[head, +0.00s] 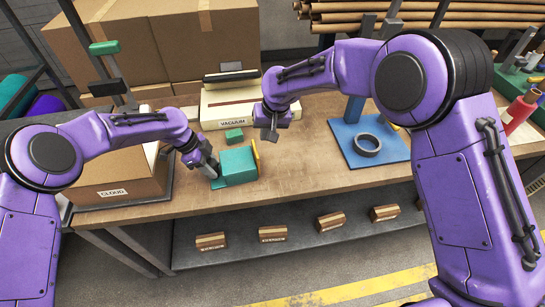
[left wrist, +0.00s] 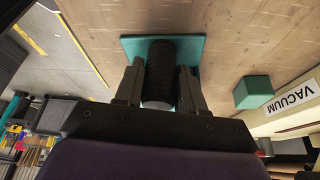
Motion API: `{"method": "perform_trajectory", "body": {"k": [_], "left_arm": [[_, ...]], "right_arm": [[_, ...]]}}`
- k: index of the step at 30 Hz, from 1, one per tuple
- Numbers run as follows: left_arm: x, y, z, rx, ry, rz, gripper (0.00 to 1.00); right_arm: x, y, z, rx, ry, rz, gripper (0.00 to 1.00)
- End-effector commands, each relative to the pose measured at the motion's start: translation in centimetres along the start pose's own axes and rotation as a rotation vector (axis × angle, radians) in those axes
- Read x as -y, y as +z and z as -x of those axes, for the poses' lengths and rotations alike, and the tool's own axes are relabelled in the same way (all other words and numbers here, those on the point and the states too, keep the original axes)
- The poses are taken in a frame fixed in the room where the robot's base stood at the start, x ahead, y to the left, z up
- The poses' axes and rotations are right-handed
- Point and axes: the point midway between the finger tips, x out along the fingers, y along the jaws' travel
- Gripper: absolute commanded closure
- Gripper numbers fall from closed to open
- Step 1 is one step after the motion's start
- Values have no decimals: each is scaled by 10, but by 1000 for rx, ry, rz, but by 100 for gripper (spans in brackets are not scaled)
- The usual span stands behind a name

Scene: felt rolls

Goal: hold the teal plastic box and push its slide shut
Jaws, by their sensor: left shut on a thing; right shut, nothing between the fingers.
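The teal plastic box (head: 238,166) stands on the workbench near its front edge. A yellow slide (head: 256,154) sticks up at its right end. My left gripper (head: 212,170) is at the box's left end. In the left wrist view my left gripper (left wrist: 160,88) is closed around a black ribbed grip (left wrist: 160,62), with a teal plate (left wrist: 194,47) behind it. The slide is hidden in that view. My right gripper (head: 269,132) is shut and empty, above the bench just beyond and to the right of the slide, apart from it.
A small teal block (head: 234,136) lies behind the box. A CLOUD carton (head: 120,185) is at left. A blue stand (head: 350,135) with a dark ring (head: 367,145) is at right.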

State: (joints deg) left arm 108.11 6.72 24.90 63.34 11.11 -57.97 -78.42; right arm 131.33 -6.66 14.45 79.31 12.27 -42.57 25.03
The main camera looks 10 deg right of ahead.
Motion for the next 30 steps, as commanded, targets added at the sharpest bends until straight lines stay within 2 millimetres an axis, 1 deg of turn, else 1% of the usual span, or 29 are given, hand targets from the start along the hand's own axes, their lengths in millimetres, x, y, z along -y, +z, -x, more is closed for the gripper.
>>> {"method": "perform_trajectory", "body": {"k": [9, 10, 12, 18, 19, 20, 21, 22, 30], "left_arm": [[-1, 0, -1, 1, 2, 0, 100], [-1, 0, -1, 1, 2, 0, 51], [0, 0, -1, 1, 2, 0, 31], [0, 0, 0, 0, 1, 0, 31], [0, 0, 0, 0, 1, 0, 25], [0, 0, 0, 0, 0, 0, 15], [0, 0, 0, 0, 0, 0, 2], [0, 0, 0, 0, 0, 0, 0], [0, 0, 0, 0, 0, 0, 0]], "right_arm": [[0, 0, -1, 1, 0, 0, 100], [0, 0, -1, 1, 0, 0, 100], [0, 0, -1, 1, 0, 0, 100], [0, 0, -1, 1, 0, 0, 100], [0, 0, -1, 1, 0, 0, 100], [0, 0, -1, 1, 0, 0, 100], [0, 0, -1, 1, 0, 0, 100], [0, 0, -1, 1, 0, 0, 100], [0, 0, -1, 1, 0, 0, 100]]}}
